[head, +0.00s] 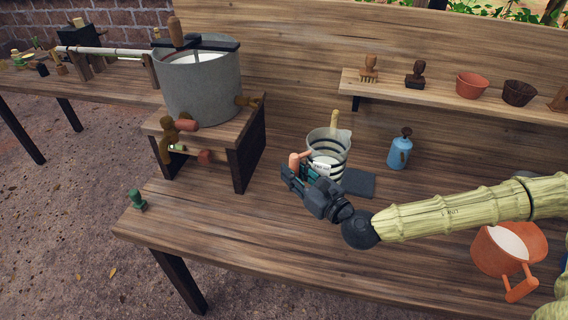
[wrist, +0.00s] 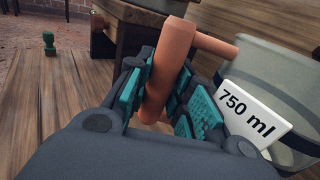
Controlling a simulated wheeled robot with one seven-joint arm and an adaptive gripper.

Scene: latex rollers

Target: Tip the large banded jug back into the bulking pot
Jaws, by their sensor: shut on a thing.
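The large banded jug (head: 327,146) is clear with dark bands and stands upright on the bench, with white liquid low inside. Its "750 ml" label (wrist: 247,117) shows in the wrist view. My gripper (head: 300,170) is at the jug's left side, shut on its orange handle (wrist: 168,70); the teal pads lie either side of the handle. The bulking pot (head: 198,88) is a large grey metal vessel on a raised wooden stand to the left. It has a dark crossbar on top, pale liquid inside and taps low on its side.
A dark mat (head: 357,183) lies beside the jug and a blue spray bottle (head: 399,154) stands to its right. An orange pot (head: 497,252) of white liquid is at right. A small green object (head: 137,200) sits at the left bench edge. The bench front is clear.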

